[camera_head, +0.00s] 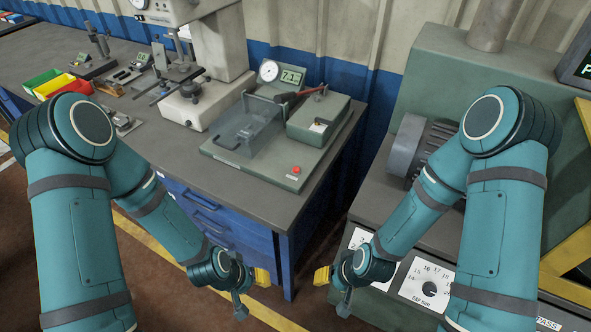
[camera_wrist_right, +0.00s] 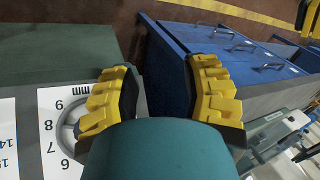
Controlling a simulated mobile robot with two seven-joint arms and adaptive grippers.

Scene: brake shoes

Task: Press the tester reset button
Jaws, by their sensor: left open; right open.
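The tester (camera_head: 245,165) stands near the front right corner of the grey workbench. It has a flat base, a clear box, a gauge and a display reading about 7.1. A red button (camera_head: 295,170) sits on the right part of its base, uncovered; I take it as the reset button. My left gripper (camera_head: 262,277) hangs low in front of the blue drawers, away from the tester, and looks empty. My right gripper (camera_head: 322,275) hangs low to the right of the bench. In the right wrist view its yellow-padded fingers (camera_wrist_right: 165,95) are apart with nothing between them.
A press-like machine (camera_head: 205,60) stands left of the tester. Coloured bins (camera_head: 60,85) and small tools sit farther left. A green machine with a dial panel (camera_head: 428,285) stands at the right, with a floor gap between it and the bench (camera_head: 262,205).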

